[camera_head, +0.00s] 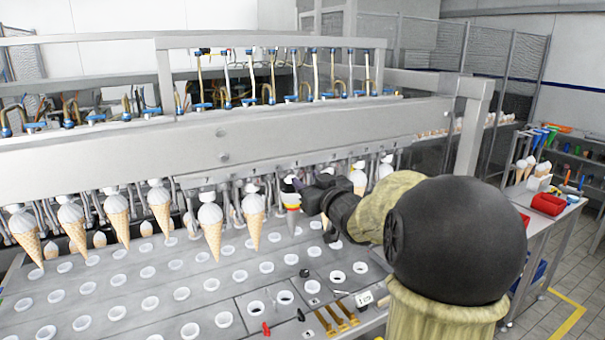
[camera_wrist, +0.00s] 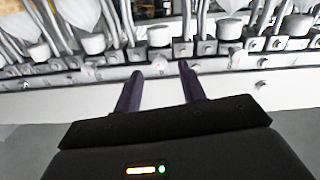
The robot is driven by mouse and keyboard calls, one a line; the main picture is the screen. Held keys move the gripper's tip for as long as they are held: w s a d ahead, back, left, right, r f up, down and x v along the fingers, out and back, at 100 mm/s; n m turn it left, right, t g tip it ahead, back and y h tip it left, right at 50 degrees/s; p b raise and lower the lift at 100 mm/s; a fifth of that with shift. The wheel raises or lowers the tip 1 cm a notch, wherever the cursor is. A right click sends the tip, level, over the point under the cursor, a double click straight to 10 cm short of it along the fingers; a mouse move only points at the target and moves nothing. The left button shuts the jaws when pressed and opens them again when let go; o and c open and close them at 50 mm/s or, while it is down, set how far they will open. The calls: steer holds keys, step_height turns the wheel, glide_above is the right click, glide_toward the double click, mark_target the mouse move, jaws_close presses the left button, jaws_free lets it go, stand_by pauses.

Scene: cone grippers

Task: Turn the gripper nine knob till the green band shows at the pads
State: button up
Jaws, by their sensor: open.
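My gripper (camera_head: 306,190) reaches in from the right under the machine's long beam. In the wrist view its two dark fingers (camera_wrist: 160,88) are apart with nothing between them. A tapered piece with red, yellow and grey bands (camera_head: 292,200) hangs in the row of cone grippers, at the fingertips' left; I cannot tell if they touch. No green band shows on it. In the wrist view a white round part (camera_wrist: 158,37) sits just beyond the gap between the fingers, on a metal rail (camera_wrist: 100,75) with small fittings. I cannot tell which knob is number nine.
Several ice cream cones (camera_head: 212,228) hang along the beam (camera_head: 230,135) to the left. Below is a grey plate with rows of white-rimmed holes (camera_head: 150,303). Small tools and brass pieces (camera_head: 340,318) lie at its front right. A side bench holds a red bin (camera_head: 548,204).

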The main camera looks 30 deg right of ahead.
mark_target(300, 175)
steer(key=shift+w+p, duration=0.3)
steer(key=shift+w, duration=1.2)
jaws_close()
steer(key=shift+f+b, duration=0.1)
steer(key=shift+b, duration=0.25)
